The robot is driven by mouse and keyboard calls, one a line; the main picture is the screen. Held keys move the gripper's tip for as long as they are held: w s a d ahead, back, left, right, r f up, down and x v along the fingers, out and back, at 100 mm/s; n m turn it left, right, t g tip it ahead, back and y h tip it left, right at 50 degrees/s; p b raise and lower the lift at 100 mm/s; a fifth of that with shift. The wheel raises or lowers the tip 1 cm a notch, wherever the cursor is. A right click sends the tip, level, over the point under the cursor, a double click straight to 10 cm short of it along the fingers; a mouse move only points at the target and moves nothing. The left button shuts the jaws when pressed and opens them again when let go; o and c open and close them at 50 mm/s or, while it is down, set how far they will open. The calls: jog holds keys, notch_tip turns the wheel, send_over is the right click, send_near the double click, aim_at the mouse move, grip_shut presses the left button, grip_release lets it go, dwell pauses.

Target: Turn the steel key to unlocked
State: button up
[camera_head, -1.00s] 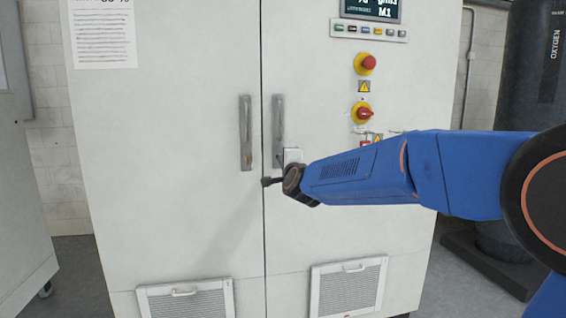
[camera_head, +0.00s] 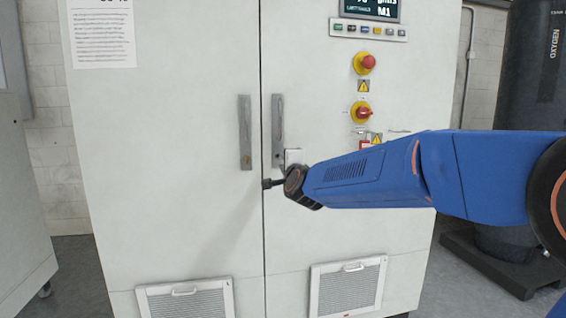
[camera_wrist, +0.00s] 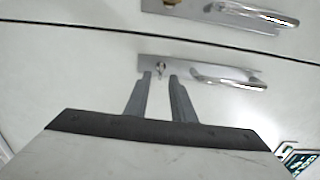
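The steel key (camera_wrist: 161,68) is small and sits in the lock plate of a door handle, in the wrist view. The two fingers of my gripper (camera_wrist: 160,76) are open, with a clear gap, and their tips point at the key from either side. I cannot tell whether the tips reach past the key's bow; neither appears to touch it. In the head view my gripper (camera_head: 268,184) is at the seam between the cabinet doors, just below the right handle (camera_head: 278,130). The key cannot be made out there.
The white cabinet (camera_head: 180,220) has a left handle (camera_head: 245,132) close by. A red emergency button (camera_head: 367,62) and a red rotary switch (camera_head: 362,112) are on the right door. A dark oxygen cylinder (camera_head: 525,70) stands at right.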

jog(key=v, duration=1.5)
jog(key=shift+s+d, duration=0.15)
jog(key=shift+s, duration=0.05)
jog(key=s+d+f+n+g+h, duration=0.1)
jog(key=s+d+f+n+g, duration=0.3)
jog(key=s+d+f, duration=0.4)
jog(key=s+d+f+n+g+h, duration=0.2)
jog(key=s+d+f+n+g, duration=0.2)
jog(key=s+d+f, duration=0.5)
jog(key=s+d+f+n+g+h, duration=0.2)
jog(key=s+d+f+n+g, duration=0.2)
jog(key=s+d, duration=0.9)
jog(key=s+f+n, duration=0.3)
jog(key=s+f, duration=0.1)
jog(key=f, duration=0.1)
jog(key=shift+s+g, duration=0.3)
jog(key=shift+s, duration=0.05)
jog(key=shift+d+f, duration=0.1)
jog(key=shift+d, duration=0.05)
